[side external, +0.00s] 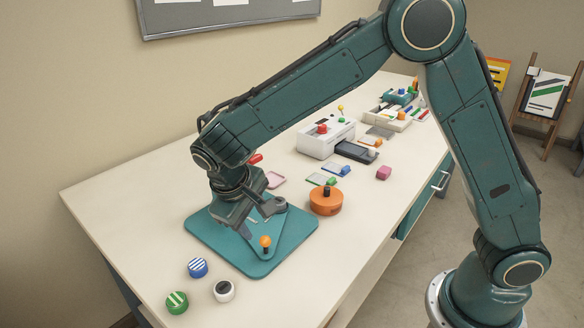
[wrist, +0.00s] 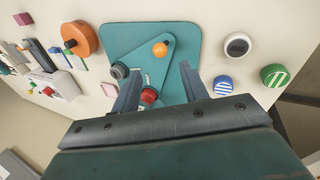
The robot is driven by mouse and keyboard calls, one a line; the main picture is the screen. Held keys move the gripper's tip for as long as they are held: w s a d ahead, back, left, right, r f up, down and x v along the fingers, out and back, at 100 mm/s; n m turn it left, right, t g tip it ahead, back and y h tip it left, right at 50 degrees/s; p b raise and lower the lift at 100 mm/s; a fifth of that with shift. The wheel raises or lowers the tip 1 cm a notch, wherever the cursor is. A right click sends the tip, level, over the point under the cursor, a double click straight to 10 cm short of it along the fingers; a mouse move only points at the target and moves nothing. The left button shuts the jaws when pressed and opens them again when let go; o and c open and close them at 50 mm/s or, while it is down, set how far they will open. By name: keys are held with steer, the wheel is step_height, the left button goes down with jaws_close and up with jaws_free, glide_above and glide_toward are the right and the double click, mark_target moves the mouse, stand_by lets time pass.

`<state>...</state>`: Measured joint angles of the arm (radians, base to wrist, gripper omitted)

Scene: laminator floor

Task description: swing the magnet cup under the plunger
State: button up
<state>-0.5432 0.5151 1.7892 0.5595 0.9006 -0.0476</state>
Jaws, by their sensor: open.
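A teal base plate (side external: 208,232) lies flat on the bench, with a teal triangular arm carrying an orange ball knob (side external: 265,241) at its near corner. The knob also shows in the wrist view (wrist: 160,49). A round grey cup (side external: 279,204) sits at another corner of the triangle; it shows left of my fingers in the wrist view (wrist: 120,71) and looks like the magnet cup. A red knob (wrist: 149,96), perhaps the plunger top, is between and below my fingers. My gripper (side external: 242,216) is open and empty, low over the plate. Its body hides part of the mechanism.
Blue-striped (side external: 198,267), green-striped (side external: 177,302) and white (side external: 224,291) round pieces lie near the plate's front corner. An orange round piece with a black knob (side external: 326,200) stands right of the plate. A white machine (side external: 325,138) and small items stand farther back.

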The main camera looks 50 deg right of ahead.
mark_target(264, 239)
steer(key=x, duration=0.8)
steer(key=shift+f, duration=0.15)
jaws_close()
